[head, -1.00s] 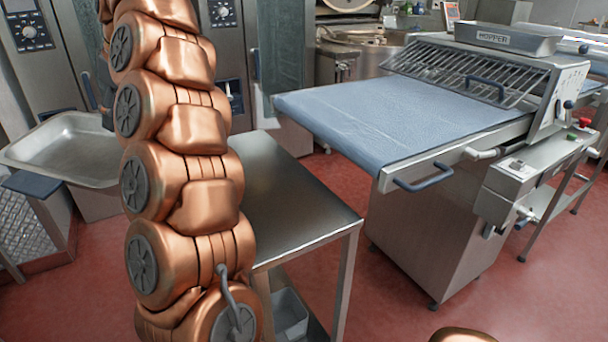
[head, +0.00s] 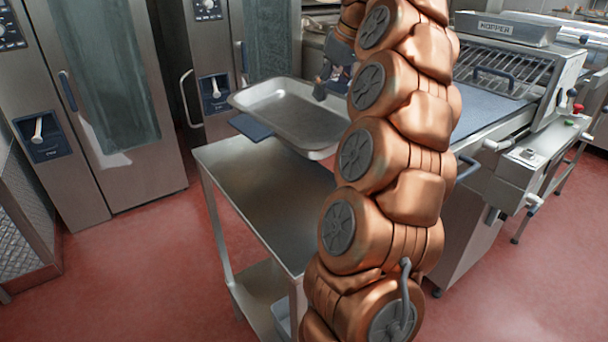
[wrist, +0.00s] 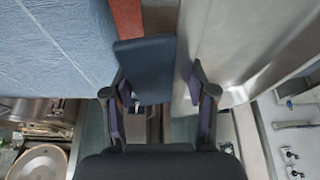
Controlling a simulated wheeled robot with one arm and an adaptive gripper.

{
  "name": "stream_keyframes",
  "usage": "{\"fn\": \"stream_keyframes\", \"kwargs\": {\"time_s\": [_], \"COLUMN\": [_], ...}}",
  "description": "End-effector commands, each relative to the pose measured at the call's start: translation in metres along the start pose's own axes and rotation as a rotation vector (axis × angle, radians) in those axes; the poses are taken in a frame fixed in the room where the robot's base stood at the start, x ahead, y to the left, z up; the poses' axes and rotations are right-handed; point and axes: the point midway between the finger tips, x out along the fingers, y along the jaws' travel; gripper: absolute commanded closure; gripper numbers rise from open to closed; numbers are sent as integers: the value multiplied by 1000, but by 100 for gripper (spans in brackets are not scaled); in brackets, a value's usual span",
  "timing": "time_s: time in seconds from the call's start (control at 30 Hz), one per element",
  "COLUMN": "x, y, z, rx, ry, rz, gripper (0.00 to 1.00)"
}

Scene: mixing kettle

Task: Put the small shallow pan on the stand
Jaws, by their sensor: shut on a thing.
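The shallow pan (head: 285,108) is a grey metal tray in the head view, with a dark blue flat handle (head: 250,127) at its near left side. It is level and appears to hang above the far part of the stand (head: 240,185), a bare steel table with a lower shelf. My gripper (head: 332,78) is at the pan's far right edge, partly hidden by my arm. The exact contact is unclear.
A machine with a blue belt (head: 487,112) stands right of the stand, partly behind my arm. Steel ovens (head: 105,90) stand at the back left. A grey bin (head: 282,322) sits low under the stand. Red floor (head: 130,260) is free at the left.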

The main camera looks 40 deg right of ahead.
Motion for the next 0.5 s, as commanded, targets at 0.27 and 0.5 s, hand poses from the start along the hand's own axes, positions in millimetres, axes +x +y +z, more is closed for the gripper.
{"fn": "stream_keyframes", "kwargs": {"time_s": [0.27,0.5], "x": [56,105], "y": [0,0], "z": [-13,-14], "rx": [14,64], "ry": [-11,-5], "rz": [-42,-86], "gripper": [100,100]}}
